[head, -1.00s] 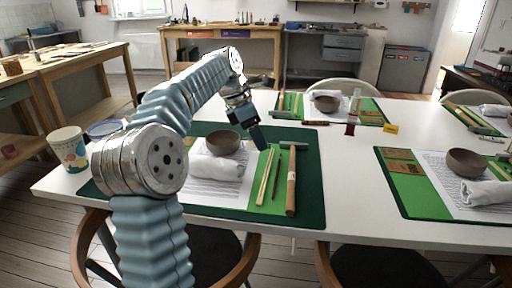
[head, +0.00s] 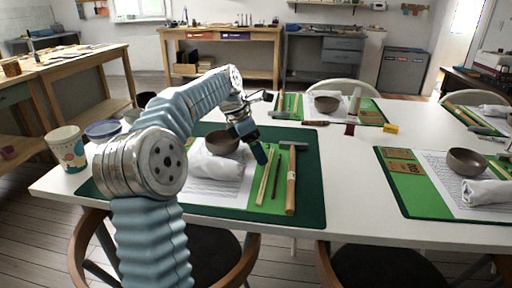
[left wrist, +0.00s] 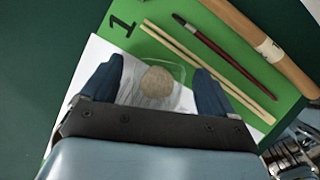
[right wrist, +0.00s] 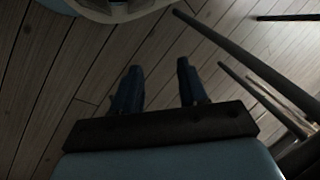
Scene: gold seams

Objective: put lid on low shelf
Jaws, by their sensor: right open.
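A flat round dish-like thing with a blue rim (head: 103,129) lies at the left end of the white table, behind a patterned tub (head: 67,148). It may be the lid; I cannot be sure. My left gripper (head: 258,148) points down over the near place mat, right of a brown bowl (head: 222,142) and apart from the blue-rimmed thing. In the left wrist view its fingers (left wrist: 157,75) are apart. A clear tray-like thing with a beige round piece (left wrist: 157,80) shows between them; contact is unclear. My right gripper (right wrist: 158,85) is open and empty above the floor.
The near green mat (head: 310,205) holds a rolled white cloth (head: 216,167), sticks, a brush and a hammer (head: 291,180). A left workbench (head: 85,62) and a back workbench (head: 222,38) each have a low shelf. Chairs stand at the table's near edge.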

